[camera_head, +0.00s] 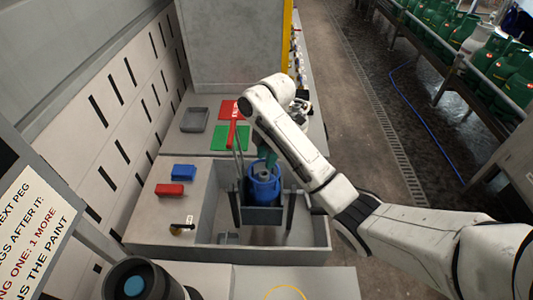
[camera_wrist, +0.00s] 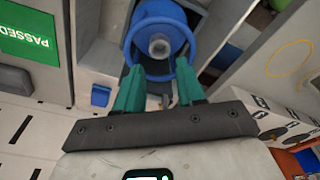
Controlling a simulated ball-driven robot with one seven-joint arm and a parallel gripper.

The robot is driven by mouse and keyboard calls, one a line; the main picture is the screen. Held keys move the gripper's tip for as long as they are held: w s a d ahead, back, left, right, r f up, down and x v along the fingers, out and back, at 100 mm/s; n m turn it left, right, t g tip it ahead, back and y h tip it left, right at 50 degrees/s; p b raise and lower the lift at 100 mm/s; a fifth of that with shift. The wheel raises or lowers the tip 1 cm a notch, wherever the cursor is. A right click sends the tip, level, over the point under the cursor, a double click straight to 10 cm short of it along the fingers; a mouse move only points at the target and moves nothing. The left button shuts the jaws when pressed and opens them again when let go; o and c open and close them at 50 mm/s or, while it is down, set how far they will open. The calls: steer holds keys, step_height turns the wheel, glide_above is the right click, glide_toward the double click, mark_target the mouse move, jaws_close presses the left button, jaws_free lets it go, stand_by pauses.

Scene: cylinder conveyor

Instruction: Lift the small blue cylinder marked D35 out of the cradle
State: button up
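The small blue cylinder (camera_head: 264,188) stands upright in the dark grey cradle (camera_head: 262,216), inside a grey recessed bay. In the wrist view I look down on the cylinder's round collar (camera_wrist: 136,42) and grey valve. No D35 mark is readable. My gripper (camera_head: 267,158) is just above the cylinder's top, partly hidden by my arm in the head view. In the wrist view its two green fingers (camera_wrist: 160,78) are apart, near the collar's lower edge, with nothing seen clamped between them. I cannot tell whether they touch the collar.
A blue block (camera_head: 184,172) and a red block (camera_head: 169,190) lie on the ledge left of the bay. Green and red pads (camera_head: 232,138) and a grey tray (camera_head: 195,119) lie behind. Upright posts flank the cradle. Green cylinders (camera_head: 433,15) line a rack at right.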

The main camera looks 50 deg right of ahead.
mark_target(264, 189)
steer(key=f+b, duration=0.2)
steer(key=f, duration=0.2)
steer(key=shift+a+b, duration=0.2)
steer(key=shift+b, duration=0.15)
steer(key=shift+w+a+f+p, duration=0.1)
steer(key=shift+f+p, duration=0.2)
steer(key=shift+f, duration=0.95)
steer(key=shift+c, duration=0.2)
jaws_close()
